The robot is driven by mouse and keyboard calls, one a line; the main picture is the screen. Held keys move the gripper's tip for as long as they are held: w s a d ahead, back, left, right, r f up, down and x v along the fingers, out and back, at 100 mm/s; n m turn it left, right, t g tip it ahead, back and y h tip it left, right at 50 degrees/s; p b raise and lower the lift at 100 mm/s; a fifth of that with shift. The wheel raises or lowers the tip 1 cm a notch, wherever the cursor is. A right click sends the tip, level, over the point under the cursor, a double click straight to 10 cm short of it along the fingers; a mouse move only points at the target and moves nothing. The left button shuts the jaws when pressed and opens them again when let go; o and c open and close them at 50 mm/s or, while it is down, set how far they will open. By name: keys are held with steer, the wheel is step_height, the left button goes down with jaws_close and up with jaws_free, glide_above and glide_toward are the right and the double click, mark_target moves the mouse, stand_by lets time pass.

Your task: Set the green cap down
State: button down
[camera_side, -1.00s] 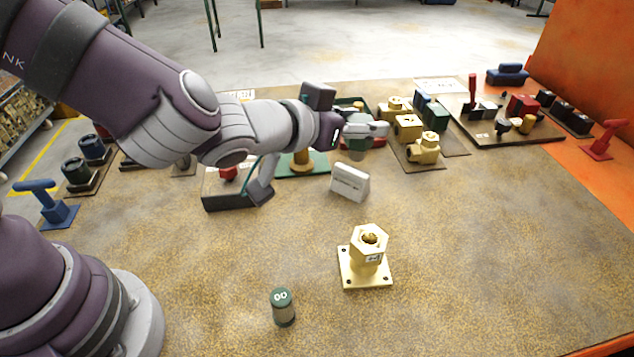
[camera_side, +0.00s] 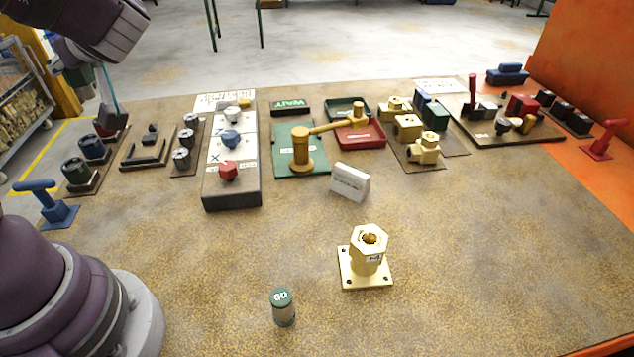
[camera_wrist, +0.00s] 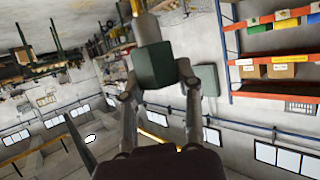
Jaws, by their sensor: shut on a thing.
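In the wrist view my gripper (camera_wrist: 158,82) is shut on the green cap (camera_wrist: 155,64), a dark green, square-faced piece between the two fingers. A pale grey, rounded part shows beyond it at the top. The fingers point out into the room, with walls and shelving behind, and no table surface shows close to the cap.
A brass hex fitting on a square flange (camera_side: 365,258) stands mid-table. A small green-topped cylinder (camera_side: 283,307) stands in front left. The front tabletop is mostly clear.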

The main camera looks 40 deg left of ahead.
step_height(320, 180, down, 21)
steer(key=shift+w+r, duration=0.1)
steer(key=shift+r, duration=0.1)
stand_by(0.3)
steer(key=c, duration=0.8)
jaws_free()
steer(key=shift+f, duration=0.1)
steer(key=shift+o, duration=0.2)
